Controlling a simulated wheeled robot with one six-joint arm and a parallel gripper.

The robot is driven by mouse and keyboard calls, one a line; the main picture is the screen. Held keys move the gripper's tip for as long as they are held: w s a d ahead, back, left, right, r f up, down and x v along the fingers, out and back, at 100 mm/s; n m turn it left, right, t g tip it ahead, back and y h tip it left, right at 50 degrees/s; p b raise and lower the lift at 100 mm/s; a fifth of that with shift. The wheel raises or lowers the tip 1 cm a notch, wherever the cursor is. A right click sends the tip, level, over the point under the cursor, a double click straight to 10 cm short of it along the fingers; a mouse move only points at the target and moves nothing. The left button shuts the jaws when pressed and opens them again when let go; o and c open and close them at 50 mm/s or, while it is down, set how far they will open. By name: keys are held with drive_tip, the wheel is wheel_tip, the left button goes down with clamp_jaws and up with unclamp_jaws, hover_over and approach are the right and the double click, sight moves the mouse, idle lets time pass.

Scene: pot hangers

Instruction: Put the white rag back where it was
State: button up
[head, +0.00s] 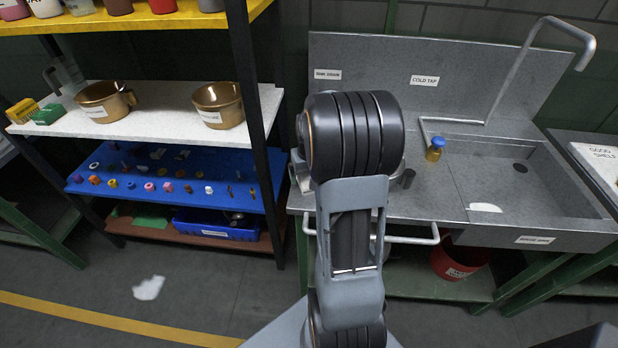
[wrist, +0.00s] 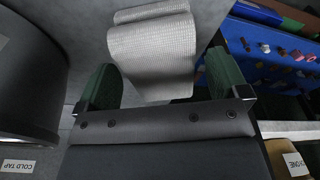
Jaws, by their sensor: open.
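The white rag (wrist: 152,62) shows in the wrist view as a pale, finely checked cloth with a bend across its upper part. It lies in the gap between the two green fingers of my gripper (wrist: 160,78). The fingers are spread, with grey room on the left side and a narrower space on the right. I cannot tell whether the rag touches either finger. In the head view my arm covers the gripper and most of that area. A small pale edge (head: 301,170) shows left of my arm at the counter's left end; I cannot tell whether it is the rag.
The metal sink counter (head: 455,190) holds a blue-capped jar (head: 435,149). A shelf rack on the left has a blue board (head: 130,193) with small parts and two brass pots (head: 107,102). A red bucket (head: 458,262) stands below the counter. A white patch (head: 148,288) lies on open floor.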

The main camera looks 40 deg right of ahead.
drive_tip(key=r, duration=0.6)
drive_tip(key=s+r, duration=0.1)
drive_tip(key=r, duration=0.2)
drive_tip(key=shift+a+r, duration=0.15)
drive_tip(key=shift+a, duration=0.15)
drive_tip(key=s+a+n, duration=0.1)
drive_tip(key=s+a, duration=0.2)
drive_tip(key=a, duration=0.3)
drive_tip(key=s+a+n+t, duration=0.1)
drive_tip(key=s+a+n, duration=0.1)
drive_tip(key=s+a, duration=0.2)
drive_tip(key=s+a+n+t, duration=0.1)
drive_tip(key=s+a, duration=0.3)
drive_tip(key=a, duration=0.6)
drive_tip(key=shift+a+r+y, duration=0.15)
drive_tip(key=shift+r+y, duration=0.1)
drive_tip(key=shift+y, duration=0.15)
drive_tip(key=shift+r+p, duration=0.9)
drive_tip(key=shift+r, duration=0.05)
